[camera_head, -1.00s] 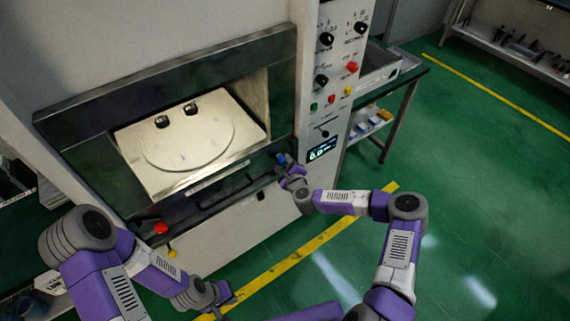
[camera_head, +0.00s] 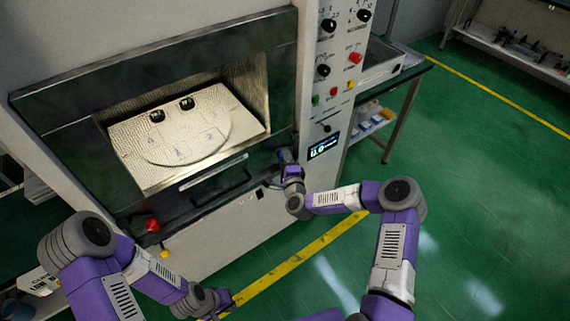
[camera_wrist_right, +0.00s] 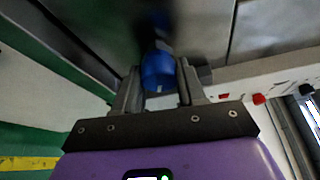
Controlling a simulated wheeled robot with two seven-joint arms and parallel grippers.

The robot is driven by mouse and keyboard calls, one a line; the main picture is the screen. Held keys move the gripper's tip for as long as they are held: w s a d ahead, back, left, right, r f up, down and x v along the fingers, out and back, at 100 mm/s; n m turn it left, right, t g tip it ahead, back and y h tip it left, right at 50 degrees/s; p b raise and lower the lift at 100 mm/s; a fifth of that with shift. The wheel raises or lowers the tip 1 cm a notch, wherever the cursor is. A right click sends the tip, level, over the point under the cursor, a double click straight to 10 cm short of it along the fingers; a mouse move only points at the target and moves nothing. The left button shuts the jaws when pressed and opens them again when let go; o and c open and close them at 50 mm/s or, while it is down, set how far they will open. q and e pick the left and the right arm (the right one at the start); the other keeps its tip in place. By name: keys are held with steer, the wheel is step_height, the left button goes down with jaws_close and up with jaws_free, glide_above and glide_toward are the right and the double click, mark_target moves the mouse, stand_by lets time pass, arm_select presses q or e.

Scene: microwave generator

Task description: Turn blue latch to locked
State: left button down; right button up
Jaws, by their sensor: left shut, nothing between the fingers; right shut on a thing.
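The blue latch (camera_wrist_right: 158,70) is a round blue knob on the front of the microwave generator, close in the right wrist view. My right gripper (camera_wrist_right: 158,92) is shut on it, with one finger on each side. In the head view the latch (camera_head: 284,156) shows only as a small blue bit at the right end of the chamber's lower edge, mostly hidden by my right gripper (camera_head: 288,166). My left gripper (camera_head: 222,299) is shut and empty, low in the head view, apart from the machine. Whether the latch is turned to locked cannot be read.
The chamber door is folded open or glazed; I cannot tell which, and a plate (camera_head: 185,135) shows inside. A red knob (camera_head: 153,225) and a yellow knob (camera_head: 165,253) sit at the lower left. The control panel (camera_head: 325,100) rises right of the chamber. Green floor (camera_head: 470,200) is clear.

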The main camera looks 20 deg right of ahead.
steer(key=n+t+b, duration=0.1)
steer(key=n+b, duration=0.3)
steer(key=b, duration=0.1)
steer(key=n+t+y+b, duration=0.1)
steer(key=n+t+b, duration=0.1)
steer(key=n+b, duration=0.2)
steer(key=shift+f+n+b, duration=0.2)
steer(key=shift+n+b, duration=0.2)
steer(key=shift+b, duration=0.5)
steer(key=shift+r+n+t+y+b, duration=0.15)
steer(key=shift+n+t+y+b, duration=0.3)
steer(key=shift+n+b, duration=0.8)
steer(key=o, duration=1.1)
steer(key=shift+s, duration=0.1)
steer(key=p+v, duration=0.1)
steer(key=v, duration=0.6)
steer(key=shift+s, duration=0.25)
